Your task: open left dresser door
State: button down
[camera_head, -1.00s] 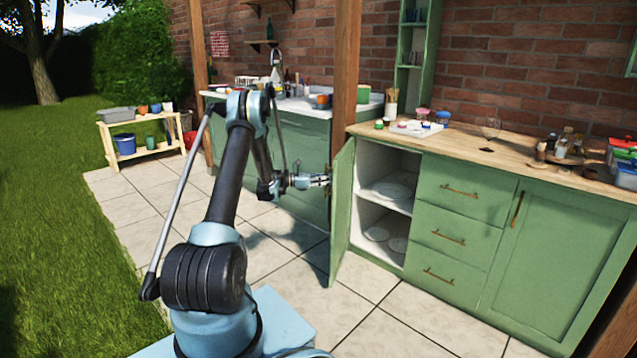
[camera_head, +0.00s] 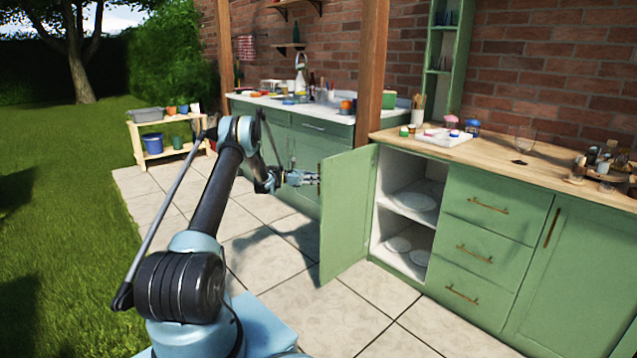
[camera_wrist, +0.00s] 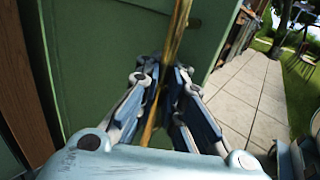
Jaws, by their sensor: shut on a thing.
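The left dresser door (camera_head: 347,213) is green and stands wide open in the head view, swung out from the cabinet. Its inner shelves (camera_head: 408,210) show, with white plates on them. My gripper (camera_head: 316,179) is at the door's outer edge, on the handle side. In the wrist view my gripper (camera_wrist: 163,88) is shut around the brass bar handle (camera_wrist: 179,30), which runs between the fingers in front of the green door panel (camera_wrist: 105,60). The exact finger contact is partly hidden by the fingers.
Three drawers (camera_head: 474,254) and a closed right door (camera_head: 577,270) are right of the opening. A wooden post (camera_head: 371,75) stands behind the open door. The sink counter (camera_head: 290,105) is at the back. Paved floor (camera_head: 335,315) in front of the door is clear.

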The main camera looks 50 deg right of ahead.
jog(key=shift+w+a+f, duration=0.1)
jog(key=shift+w+a, duration=0.2)
jog(key=shift+w, duration=0.15)
jog(key=shift+w, duration=0.1)
jog(key=c, duration=1.7)
grip_release()
jog(key=shift+a, duration=0.1)
jog(key=v, duration=1.2)
jog(key=shift+w, duration=0.1)
